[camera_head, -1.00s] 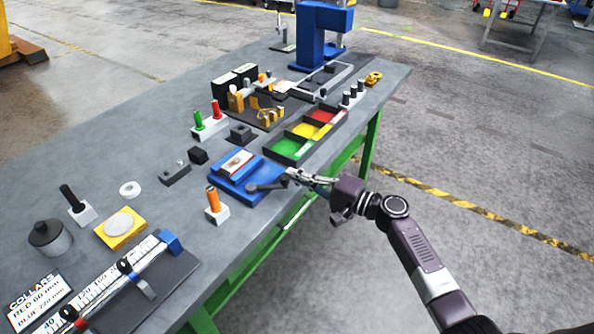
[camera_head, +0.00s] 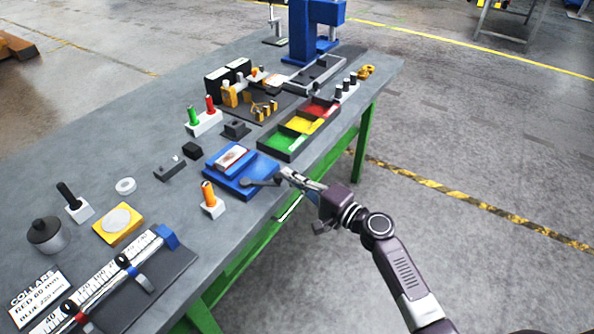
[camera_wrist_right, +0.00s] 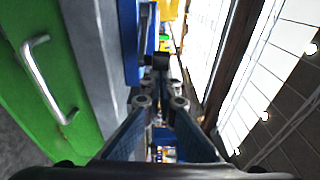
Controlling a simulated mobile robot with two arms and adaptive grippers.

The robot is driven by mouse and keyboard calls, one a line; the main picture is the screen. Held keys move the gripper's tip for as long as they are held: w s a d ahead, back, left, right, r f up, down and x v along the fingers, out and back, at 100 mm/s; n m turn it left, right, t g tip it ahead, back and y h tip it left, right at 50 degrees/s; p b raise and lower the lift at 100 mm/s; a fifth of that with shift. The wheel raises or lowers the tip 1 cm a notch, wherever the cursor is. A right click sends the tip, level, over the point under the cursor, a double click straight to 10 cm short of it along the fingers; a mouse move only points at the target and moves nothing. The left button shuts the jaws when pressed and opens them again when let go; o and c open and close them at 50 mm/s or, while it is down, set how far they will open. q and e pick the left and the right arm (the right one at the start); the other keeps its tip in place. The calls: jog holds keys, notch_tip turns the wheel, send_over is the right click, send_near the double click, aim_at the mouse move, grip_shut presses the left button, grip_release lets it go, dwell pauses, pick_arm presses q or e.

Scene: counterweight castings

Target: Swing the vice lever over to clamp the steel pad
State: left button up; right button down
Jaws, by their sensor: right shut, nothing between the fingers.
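The blue vice (camera_head: 214,170) sits at the near edge of the bench in the head view. A pale block with a reddish-brown top mark (camera_head: 232,158), seemingly the steel pad, lies on it. The dark lever (camera_head: 262,183) lies along the vice's near side, its outer end pointing right towards the bench edge. My right gripper (camera_head: 283,173) is shut and empty, its tips close to the lever's outer end. In the right wrist view the shut fingertips (camera_wrist_right: 160,82) are just below a dark knob (camera_wrist_right: 160,60) beside the blue vice (camera_wrist_right: 132,40); contact is unclear. My left gripper is not in view.
An orange-handled peg in a white block (camera_head: 210,200) stands left of the lever. The green, yellow and red tray (camera_head: 262,146) lies just beyond the vice. The green bench leg (camera_head: 366,140) and open floor are on the right.

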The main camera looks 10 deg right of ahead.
aim_at(280, 181)
jog(key=shift+s+a+m+t+h, duration=0.25)
jog(key=shift+s+a+m+h, duration=0.1)
jog(key=shift+s+h, duration=0.15)
jog(key=shift+s+a+m+t+h, duration=0.2)
jog(key=shift+s+m+h, duration=0.15)
jog(key=shift+s, duration=0.2)
jog(key=shift+s+a+m+t+h, duration=0.3)
jog(key=shift+s+h, duration=0.15)
jog(key=shift+s, duration=0.1)
